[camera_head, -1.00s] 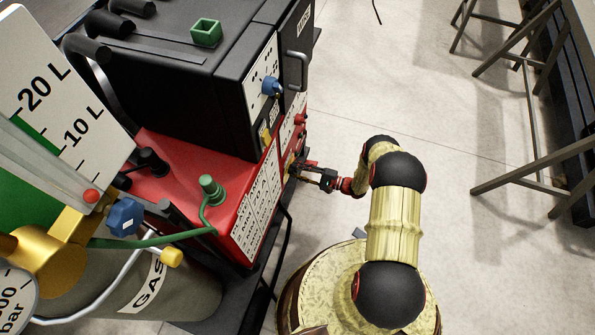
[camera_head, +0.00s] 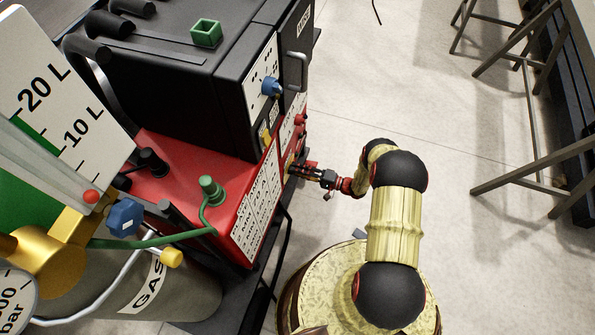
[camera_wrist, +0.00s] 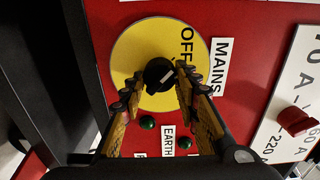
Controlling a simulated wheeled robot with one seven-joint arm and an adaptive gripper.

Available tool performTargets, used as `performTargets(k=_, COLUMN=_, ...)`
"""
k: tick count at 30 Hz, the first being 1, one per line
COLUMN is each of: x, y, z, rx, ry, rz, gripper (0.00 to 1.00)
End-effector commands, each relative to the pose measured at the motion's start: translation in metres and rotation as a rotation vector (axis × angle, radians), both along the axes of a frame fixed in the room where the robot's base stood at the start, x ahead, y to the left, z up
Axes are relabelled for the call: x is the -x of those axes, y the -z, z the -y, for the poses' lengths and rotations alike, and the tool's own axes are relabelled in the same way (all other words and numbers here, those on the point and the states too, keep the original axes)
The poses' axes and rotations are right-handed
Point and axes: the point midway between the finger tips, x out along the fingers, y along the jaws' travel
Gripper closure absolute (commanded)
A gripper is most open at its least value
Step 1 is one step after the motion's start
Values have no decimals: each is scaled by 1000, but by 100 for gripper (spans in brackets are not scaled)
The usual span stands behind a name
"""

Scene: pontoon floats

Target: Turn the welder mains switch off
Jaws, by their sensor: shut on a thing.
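The mains switch is a black knob (camera_wrist: 158,73) with a white mark, on a yellow disc (camera_wrist: 130,50) on the red welder panel. The mark slants to the upper right in the wrist view. The word OFF (camera_wrist: 186,48) is on the disc's upper right, beside a MAINS label (camera_wrist: 220,65). My gripper (camera_wrist: 160,92) has a fingertip on either side of the knob and is shut on it. In the head view my gripper (camera_head: 297,170) is at the front of the red welder (camera_head: 205,165), and the knob is hidden there.
Green lamps (camera_wrist: 147,122) and an EARTH label (camera_wrist: 168,140) are below the disc. A red knob (camera_wrist: 295,121) is on a white scale at the right. A gas cylinder (camera_head: 190,290) stands at the welder's left. Open floor (camera_head: 400,100) lies right of the welder.

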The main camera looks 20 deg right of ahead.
Motion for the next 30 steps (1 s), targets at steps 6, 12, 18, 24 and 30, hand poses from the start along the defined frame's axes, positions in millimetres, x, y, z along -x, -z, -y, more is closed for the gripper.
performTargets(k=6, x=2, y=2, z=-1, rx=3, ry=-1, rz=0, gripper=94)
performTargets(k=12, x=2, y=2, z=-1, rx=4, ry=-1, rz=0, gripper=68)
performTargets(k=18, x=1, y=1, z=-1, rx=3, ry=-1, rz=0, gripper=56)
performTargets(k=24, x=1, y=1, z=0, rx=3, ry=-1, rz=2, gripper=50)
performTargets(k=30, x=1, y=1, z=0, rx=3, ry=0, rz=2, gripper=50)
